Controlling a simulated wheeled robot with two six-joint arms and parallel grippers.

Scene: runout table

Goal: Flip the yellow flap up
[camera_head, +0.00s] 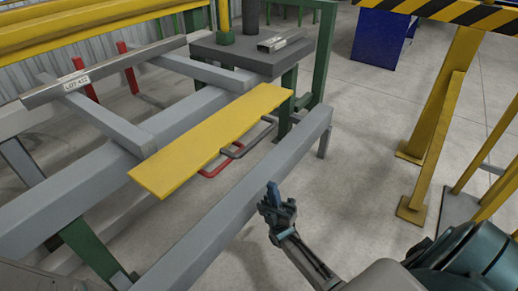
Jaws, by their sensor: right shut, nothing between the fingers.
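The yellow flap (212,141) is a long flat plate in the middle of the head view. It lies about level, tilted slightly, between two grey beams of the runout table (82,181). A red handle (211,171) and a dark grey handle (247,149) stick out from under its near right edge. My right gripper (272,194) is shut and empty. It shows beyond the near grey beam (240,183), on the side away from the flap, apart from the flap and handles. My left gripper is out of view.
A dark plate (238,52) with a small metal piece (271,44) on it stands at the flap's far end. A labelled bar (105,73) lies across the supports at the left. Yellow posts (436,95) stand at the right. The floor (345,130) between is clear.

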